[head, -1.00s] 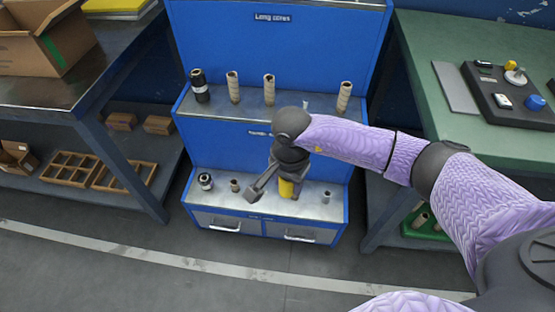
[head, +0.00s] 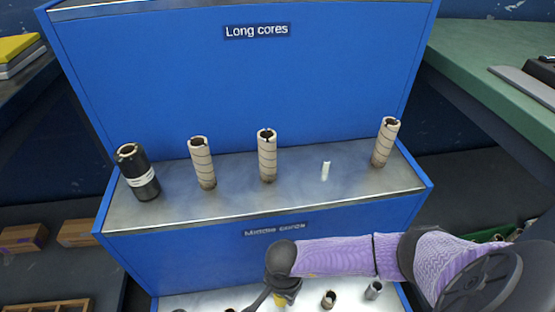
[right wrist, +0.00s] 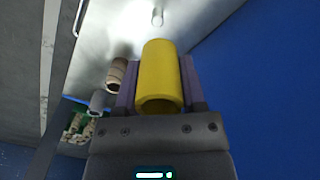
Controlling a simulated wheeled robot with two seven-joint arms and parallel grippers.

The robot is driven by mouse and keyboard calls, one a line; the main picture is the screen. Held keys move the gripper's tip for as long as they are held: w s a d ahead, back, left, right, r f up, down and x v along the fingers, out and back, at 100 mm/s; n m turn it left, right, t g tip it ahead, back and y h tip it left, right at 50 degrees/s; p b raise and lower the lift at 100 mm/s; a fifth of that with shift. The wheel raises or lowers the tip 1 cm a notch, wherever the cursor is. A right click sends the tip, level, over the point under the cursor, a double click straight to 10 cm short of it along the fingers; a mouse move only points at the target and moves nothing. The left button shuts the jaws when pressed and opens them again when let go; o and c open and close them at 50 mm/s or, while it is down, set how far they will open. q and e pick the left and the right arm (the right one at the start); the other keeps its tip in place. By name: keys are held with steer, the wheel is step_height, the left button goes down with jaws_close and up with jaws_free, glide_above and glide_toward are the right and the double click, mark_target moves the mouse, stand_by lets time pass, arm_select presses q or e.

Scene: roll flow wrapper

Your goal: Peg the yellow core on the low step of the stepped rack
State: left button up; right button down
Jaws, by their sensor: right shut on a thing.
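The yellow core (right wrist: 160,75) is a short hollow tube, held between the two fingers of my right gripper (right wrist: 161,88) in the right wrist view. The gripper is shut on it. A bare white peg (right wrist: 157,16) stands on the low step (right wrist: 100,30) beyond the core's far end, apart from it in the picture. In the head view my right gripper (head: 284,291) is over the low step (head: 210,300) of the blue stepped rack (head: 150,260). Only a sliver of yellow shows there. My left gripper is not in view.
On the low step, a tan core (head: 329,299) and a grey core (head: 373,290) stand right of the gripper. The middle step holds a black core (head: 138,172), several tan cores (head: 202,163) and a bare white peg (head: 325,171). A green table (head: 490,60) is at the right.

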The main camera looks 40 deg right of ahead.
steer(key=f+b, duration=0.2)
steer(key=shift+s+f, duration=0.2)
steer(key=shift+f, duration=0.5)
steer(key=shift+f+b, duration=0.6)
steer(key=shift+b, duration=0.2)
steer(key=shift+f, duration=0.15)
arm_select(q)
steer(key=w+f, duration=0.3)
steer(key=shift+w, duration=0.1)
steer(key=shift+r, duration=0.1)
arm_select(e)
steer(key=shift+f, duration=0.1)
arm_select(q)
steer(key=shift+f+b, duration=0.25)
steer(key=shift+b, duration=0.05)
arm_select(e)
steer(key=shift+f, duration=0.25)
steer(key=shift+f, duration=0.1)
